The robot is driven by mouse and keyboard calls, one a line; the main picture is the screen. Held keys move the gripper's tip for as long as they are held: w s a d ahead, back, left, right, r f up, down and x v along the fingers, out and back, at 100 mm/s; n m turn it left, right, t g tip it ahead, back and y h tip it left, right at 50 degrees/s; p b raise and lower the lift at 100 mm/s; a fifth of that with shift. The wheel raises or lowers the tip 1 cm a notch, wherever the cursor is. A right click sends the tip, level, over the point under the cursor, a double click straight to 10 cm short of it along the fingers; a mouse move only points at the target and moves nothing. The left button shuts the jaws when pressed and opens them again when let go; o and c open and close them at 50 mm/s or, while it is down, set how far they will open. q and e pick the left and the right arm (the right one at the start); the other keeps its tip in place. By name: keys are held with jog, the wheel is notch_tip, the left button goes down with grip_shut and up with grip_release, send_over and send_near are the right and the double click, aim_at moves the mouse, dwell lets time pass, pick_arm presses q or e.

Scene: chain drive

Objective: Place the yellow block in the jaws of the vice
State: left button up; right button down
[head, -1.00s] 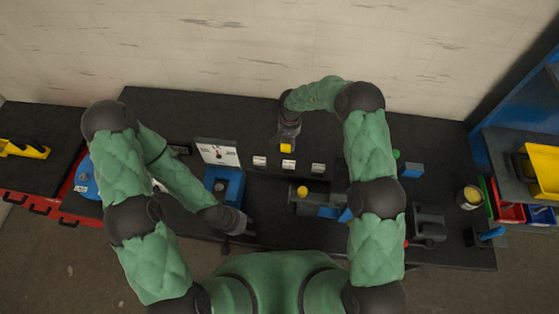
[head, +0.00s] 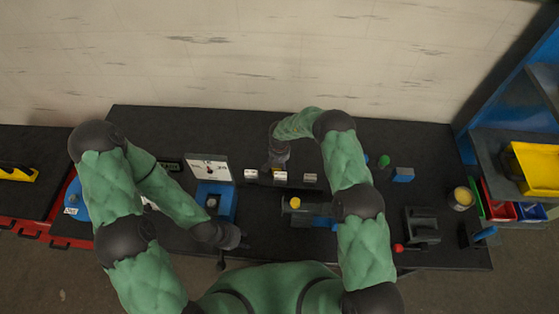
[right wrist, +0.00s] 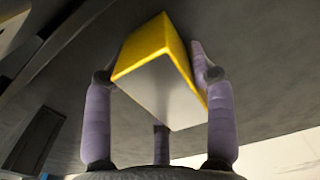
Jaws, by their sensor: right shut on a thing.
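The yellow block (head: 278,169) is at the tip of my right gripper (head: 279,164), near the white labels at the middle of the bench. In the right wrist view the block (right wrist: 157,75) sits tilted between the fingers of my right gripper (right wrist: 160,95), which is shut on it; a pale grey face points at the camera. I cannot tell for sure which fixture is the vice: a blue and grey one (head: 318,209) stands at the centre, partly behind my right arm, and a dark grey one (head: 422,225) on the right. My left gripper (head: 238,237) is low at the front edge; its fingers are unclear.
A blue fixture (head: 228,201) with an upright dial board (head: 207,167) stands left of centre. A yellow round piece (head: 295,202) is beside the centre fixture. A blue block (head: 403,174), a green piece (head: 383,161) and a can (head: 461,198) are right. The bench's back strip is clear.

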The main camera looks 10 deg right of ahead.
jog(key=shift+w, duration=0.2)
jog(key=shift+c, duration=2.1)
grip_release()
jog(key=shift+s+f, duration=0.15)
